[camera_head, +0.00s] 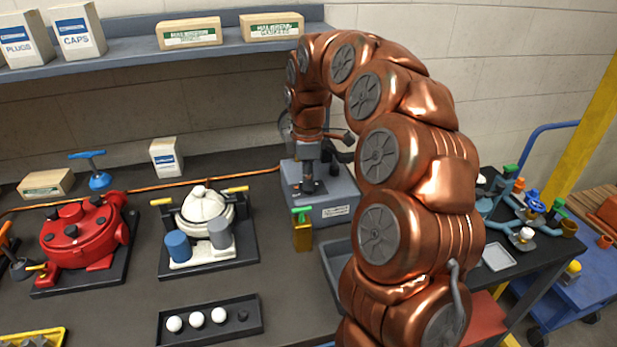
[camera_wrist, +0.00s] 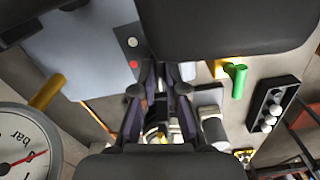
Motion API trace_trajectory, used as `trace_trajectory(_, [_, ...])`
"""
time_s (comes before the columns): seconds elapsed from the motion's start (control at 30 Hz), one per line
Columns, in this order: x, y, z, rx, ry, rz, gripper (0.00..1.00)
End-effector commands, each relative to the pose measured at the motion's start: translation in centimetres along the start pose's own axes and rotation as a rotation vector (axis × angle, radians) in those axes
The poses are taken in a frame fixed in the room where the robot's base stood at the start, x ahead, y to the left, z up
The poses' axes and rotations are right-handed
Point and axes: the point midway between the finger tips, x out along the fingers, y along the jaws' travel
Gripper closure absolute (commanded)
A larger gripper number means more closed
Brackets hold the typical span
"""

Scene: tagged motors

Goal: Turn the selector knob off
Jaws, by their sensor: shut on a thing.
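The blue-grey control box (camera_head: 335,207) stands on the bench below my copper arm. Its face also fills the upper left of the wrist view (camera_wrist: 82,50), with a small white dot and a red dot on it. My gripper (camera_head: 308,186) points down onto the top of the box. In the wrist view my gripper (camera_wrist: 160,76) has its two dark fingers close together, shut on the selector knob. The knob is mostly hidden by the fingers, so I cannot tell which way it points.
A pressure gauge (camera_wrist: 20,150) is close by at lower left in the wrist view. A brass valve with a green handle (camera_head: 302,232) stands in front of the box. A red motor (camera_head: 80,236), a white motor (camera_head: 206,210) and a black tray (camera_head: 210,320) with white balls are to the left.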

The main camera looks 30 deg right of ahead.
Motion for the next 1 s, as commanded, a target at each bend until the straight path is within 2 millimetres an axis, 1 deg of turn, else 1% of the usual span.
trace_trajectory(0.2, [-0.08, -0.07, -0.11, -0.126, 0.002, 0.000, 1.00])
trace_trajectory(0.4, [-0.06, -0.09, -0.10, -0.192, 0.001, 0.000, 1.00])
trace_trajectory(0.97, [-0.02, -0.11, -0.10, -0.219, 0.001, 0.000, 1.00])
trace_trajectory(1.0, [-0.02, -0.11, -0.10, -0.219, 0.001, 0.000, 0.85])
